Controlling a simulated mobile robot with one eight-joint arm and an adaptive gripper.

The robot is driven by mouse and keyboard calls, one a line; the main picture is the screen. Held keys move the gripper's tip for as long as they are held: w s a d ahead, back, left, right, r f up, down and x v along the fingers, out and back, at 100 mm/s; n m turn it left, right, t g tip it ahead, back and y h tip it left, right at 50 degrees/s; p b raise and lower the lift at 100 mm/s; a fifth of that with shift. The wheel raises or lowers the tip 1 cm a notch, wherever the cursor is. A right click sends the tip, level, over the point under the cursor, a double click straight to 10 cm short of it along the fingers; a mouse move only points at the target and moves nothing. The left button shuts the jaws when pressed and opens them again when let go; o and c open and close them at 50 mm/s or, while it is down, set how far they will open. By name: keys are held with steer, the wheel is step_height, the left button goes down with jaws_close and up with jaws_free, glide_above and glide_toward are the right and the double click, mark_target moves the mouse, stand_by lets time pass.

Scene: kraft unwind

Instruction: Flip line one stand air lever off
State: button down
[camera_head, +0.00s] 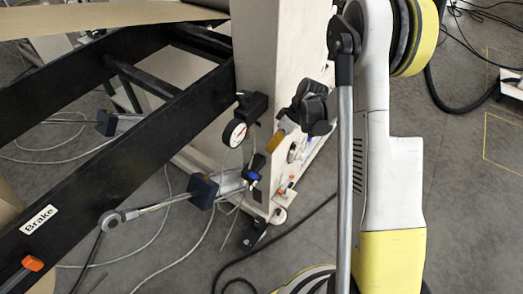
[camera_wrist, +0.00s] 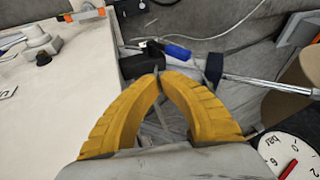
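A small blue lever (camera_head: 253,175) sits on a black valve (camera_head: 258,163) low on the beige stand (camera_head: 262,50). In the wrist view the blue lever (camera_wrist: 177,51) lies just beyond the fingertips, pointing to the right from the black valve body (camera_wrist: 142,66). My gripper (camera_wrist: 160,76) has yellow ribbed fingers whose tips meet, with nothing visible held between them. The tips overlap the valve in the picture; I cannot tell whether they touch it. In the head view my gripper (camera_head: 274,146) is beside the stand, above the lever, mostly hidden by its own dark body.
A round pressure gauge (camera_head: 235,133) juts from the stand; it also shows in the wrist view (camera_wrist: 290,163). A cylinder with a silver rod (camera_head: 165,203) runs left of the valve. A black rail (camera_head: 130,137) bears a Brake label (camera_head: 39,220) and an orange-tipped lever (camera_head: 32,263). Hoses cross the floor.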

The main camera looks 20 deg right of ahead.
mark_target(254, 176)
steer(key=b+x, duration=0.1)
steer(key=x, duration=0.2)
steer(key=a+b+x, duration=0.1)
steer(key=b+x, duration=0.1)
steer(key=x, duration=0.1)
steer(key=s+b+x, duration=0.1)
steer(key=x, duration=0.2)
steer(key=shift+a, duration=0.4)
